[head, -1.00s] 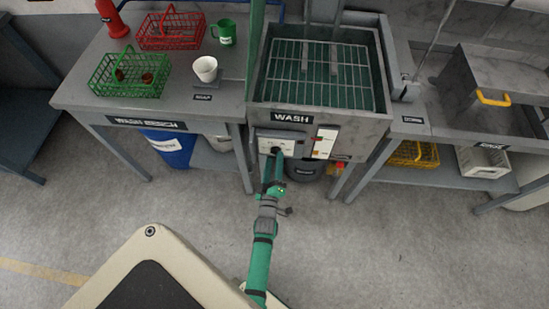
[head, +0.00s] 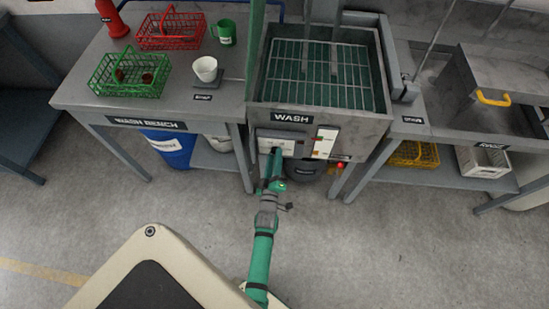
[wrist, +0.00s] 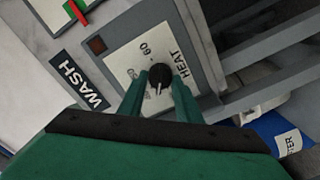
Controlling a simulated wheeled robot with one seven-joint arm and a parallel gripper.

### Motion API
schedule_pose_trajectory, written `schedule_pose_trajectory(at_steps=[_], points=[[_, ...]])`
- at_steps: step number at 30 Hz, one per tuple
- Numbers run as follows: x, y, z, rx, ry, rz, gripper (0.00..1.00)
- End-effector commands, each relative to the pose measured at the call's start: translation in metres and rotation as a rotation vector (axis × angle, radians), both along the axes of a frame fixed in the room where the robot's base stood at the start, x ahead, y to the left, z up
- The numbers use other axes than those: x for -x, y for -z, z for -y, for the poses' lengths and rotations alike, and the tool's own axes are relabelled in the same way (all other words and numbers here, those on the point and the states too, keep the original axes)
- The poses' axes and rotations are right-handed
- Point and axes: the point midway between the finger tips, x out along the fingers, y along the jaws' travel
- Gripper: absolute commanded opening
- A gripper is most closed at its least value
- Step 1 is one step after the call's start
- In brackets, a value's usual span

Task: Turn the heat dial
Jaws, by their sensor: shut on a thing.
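The heat dial (wrist: 160,75) is a small round black knob with a light pointer line, on a pale plate marked "60" and "HEAT" in the wrist view. My gripper (wrist: 162,92) has its two green fingers on either side of the dial, shut on it. The pointer line points toward the bottom of the wrist picture. In the head view my gripper (head: 275,153) reaches the control panel (head: 292,143) on the front of the wash tank (head: 292,117). There the dial is hidden behind my gripper.
A rinse tank with a yellow-handled lid (head: 494,97) is at right. The floor in front is clear.

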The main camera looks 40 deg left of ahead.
Motion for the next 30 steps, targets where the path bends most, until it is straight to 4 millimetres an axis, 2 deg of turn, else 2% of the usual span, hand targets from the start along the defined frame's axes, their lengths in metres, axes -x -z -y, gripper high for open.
schedule_pose_trajectory(at_steps=[11, 30], points=[[0.0006, -0.0001, -0.0006, -0.182, -0.002, -0.113, 0.09], [0.0, -0.0006, 0.0004, -0.7, -0.002, -0.43, 0.09]])
